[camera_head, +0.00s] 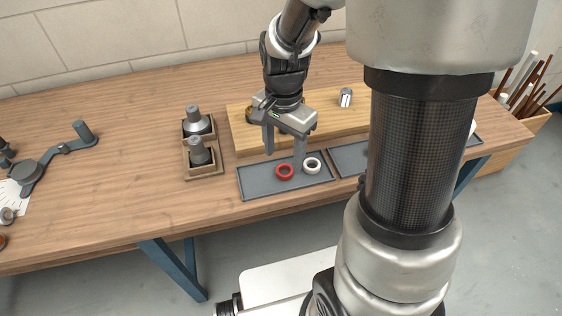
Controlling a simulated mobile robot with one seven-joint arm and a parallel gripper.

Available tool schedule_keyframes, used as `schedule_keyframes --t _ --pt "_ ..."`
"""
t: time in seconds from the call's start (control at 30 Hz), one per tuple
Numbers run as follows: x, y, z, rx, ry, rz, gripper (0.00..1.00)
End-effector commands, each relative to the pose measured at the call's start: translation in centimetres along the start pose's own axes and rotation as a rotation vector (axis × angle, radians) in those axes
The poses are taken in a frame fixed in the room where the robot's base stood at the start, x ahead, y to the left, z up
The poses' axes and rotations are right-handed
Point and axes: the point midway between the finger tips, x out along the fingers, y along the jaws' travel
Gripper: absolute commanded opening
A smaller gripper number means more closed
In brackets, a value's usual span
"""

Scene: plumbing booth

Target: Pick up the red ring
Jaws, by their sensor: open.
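A red ring (285,178) lies flat on a grey tray (256,187) near the front edge of the wooden table. A white ring (312,171) lies on the same tray just right of it, with a small gap or touching; I cannot tell which. My gripper (284,156) points down over the tray with its fingers apart and nothing between them. The right finger comes down near the gap between the two rings, and the left finger is above and left of the red ring. The finger heights above the tray are hard to judge.
A wooden board (330,121) with a small metal cylinder (346,97) stands behind the tray. A second grey tray (349,158) is to the right, partly hidden by my arm. A wooden holder (203,172) with grey fittings stands left. The table (130,145) between is clear.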

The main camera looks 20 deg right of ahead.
Motion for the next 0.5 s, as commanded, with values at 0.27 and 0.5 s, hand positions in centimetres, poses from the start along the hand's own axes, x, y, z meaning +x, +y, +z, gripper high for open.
schedule_keyframes --t 0.27,0.5 --pt "4.2 0.2 -0.1 0.000 -0.002 0.003 0.55" --pt "4.9 0.1 -0.1 0.000 0.000 0.000 0.55"
